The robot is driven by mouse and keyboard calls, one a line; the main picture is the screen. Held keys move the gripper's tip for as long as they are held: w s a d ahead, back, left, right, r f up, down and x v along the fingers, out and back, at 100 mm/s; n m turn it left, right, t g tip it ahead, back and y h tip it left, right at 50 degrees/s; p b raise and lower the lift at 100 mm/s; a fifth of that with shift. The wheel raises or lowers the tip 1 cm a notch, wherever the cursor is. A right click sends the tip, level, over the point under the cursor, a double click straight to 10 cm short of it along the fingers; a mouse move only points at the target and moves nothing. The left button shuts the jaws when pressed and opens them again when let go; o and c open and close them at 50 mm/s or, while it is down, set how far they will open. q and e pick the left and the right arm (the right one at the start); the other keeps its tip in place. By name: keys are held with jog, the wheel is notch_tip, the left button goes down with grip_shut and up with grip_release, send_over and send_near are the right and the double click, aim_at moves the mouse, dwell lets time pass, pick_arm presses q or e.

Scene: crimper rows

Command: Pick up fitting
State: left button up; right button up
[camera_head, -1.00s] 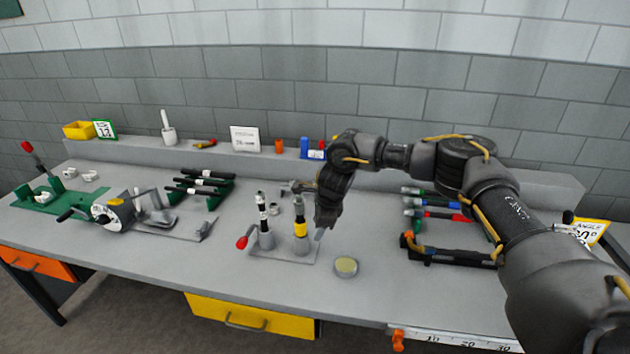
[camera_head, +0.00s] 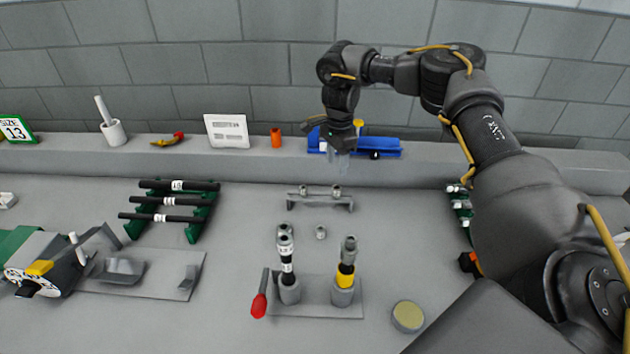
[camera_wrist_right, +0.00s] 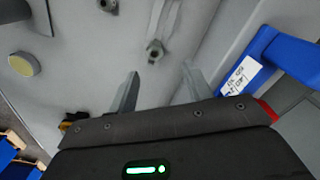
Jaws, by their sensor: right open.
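Two small grey metal fittings, a left one (camera_head: 304,190) and a right one (camera_head: 336,191), sit on a low grey rack (camera_head: 320,204). My right gripper (camera_head: 338,162) is above and behind the rack, near the shelf, pointing down. In the right wrist view its two fingers (camera_wrist_right: 160,84) are spread with nothing between them; a fitting (camera_wrist_right: 154,51) lies just beyond the fingertips. Another fitting (camera_wrist_right: 108,5) is at the top edge. My left gripper is not in view.
A grey base with two upright posts (camera_head: 346,272) and a red-tipped lever (camera_head: 259,305) stands in front. A round pad (camera_head: 407,316) lies to its right. Black tubes (camera_head: 165,201) lie on green stands at left.

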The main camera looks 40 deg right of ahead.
aim_at(337, 187)
jog(key=f, duration=0.3)
jog(key=f+p, duration=0.1)
jog(key=shift+s+d+f, duration=0.1)
jog(key=shift+s+f, duration=0.3)
jog(key=shift+w+f, duration=0.2)
jog(key=shift+s+d, duration=0.1)
jog(key=shift+s, duration=0.1)
jog(key=shift+s+f+p, duration=0.5)
jog(key=shift+f+p, duration=0.15)
jog(key=shift+p, duration=0.05)
jog(key=f, duration=0.2)
jog(key=shift+w+a+f, duration=0.2)
jog(key=shift+w+f, duration=0.25)
jog(key=shift+f, duration=0.25)
jog(key=shift+d, duration=0.1)
jog(key=shift+s+r, duration=0.1)
jog(key=shift+s, duration=0.15)
jog(key=shift+c, duration=0.3)
jog(key=shift+w, duration=0.1)
jog(key=c, duration=1)
